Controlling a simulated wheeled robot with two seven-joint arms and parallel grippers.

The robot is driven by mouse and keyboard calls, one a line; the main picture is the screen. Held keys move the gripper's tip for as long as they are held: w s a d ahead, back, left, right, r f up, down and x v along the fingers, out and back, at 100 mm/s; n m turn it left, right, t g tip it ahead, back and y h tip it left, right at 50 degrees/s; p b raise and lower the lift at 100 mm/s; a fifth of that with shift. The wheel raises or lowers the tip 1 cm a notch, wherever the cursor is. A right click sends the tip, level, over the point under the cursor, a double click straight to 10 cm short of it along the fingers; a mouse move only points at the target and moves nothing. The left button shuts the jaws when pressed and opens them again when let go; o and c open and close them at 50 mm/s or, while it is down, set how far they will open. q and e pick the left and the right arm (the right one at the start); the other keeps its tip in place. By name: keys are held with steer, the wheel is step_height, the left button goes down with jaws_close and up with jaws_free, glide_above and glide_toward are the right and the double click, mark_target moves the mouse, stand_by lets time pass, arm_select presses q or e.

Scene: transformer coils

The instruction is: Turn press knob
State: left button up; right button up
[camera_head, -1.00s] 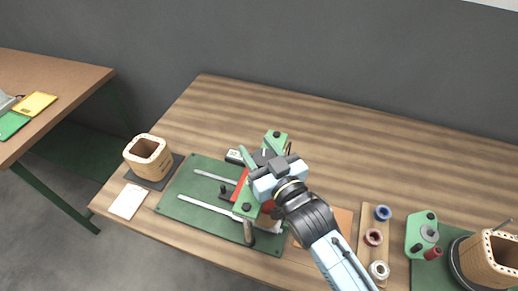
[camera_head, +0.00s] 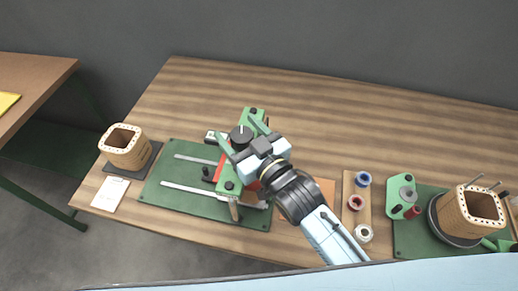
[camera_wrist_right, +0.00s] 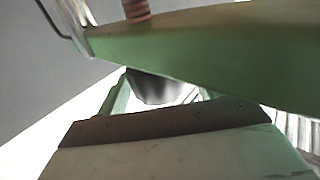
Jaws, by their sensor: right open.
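The press has a green base plate (camera_head: 178,205) with two pale rails and a green crossbar (camera_head: 229,184) across it. A round black press knob (camera_head: 241,135) with a light mark on top sits on the crossbar. My right gripper (camera_head: 235,128) is open, with one finger on each side of the knob in the head view; I cannot tell whether they touch it. In the right wrist view, a dark rounded part, probably the knob (camera_wrist_right: 155,88), shows between the fingers (camera_wrist_right: 163,82), beside a large green bar (camera_wrist_right: 210,55). My left gripper is not in view.
A wooden coil frame (camera_head: 125,145) on a dark pad and a white card (camera_head: 110,194) are at left. A wooden strip with spools (camera_head: 356,203) lies right of my arm. Another coil frame (camera_head: 471,212) stands at far right. The table's back is clear.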

steer(key=v, duration=1.2)
steer(key=shift+b, duration=0.4)
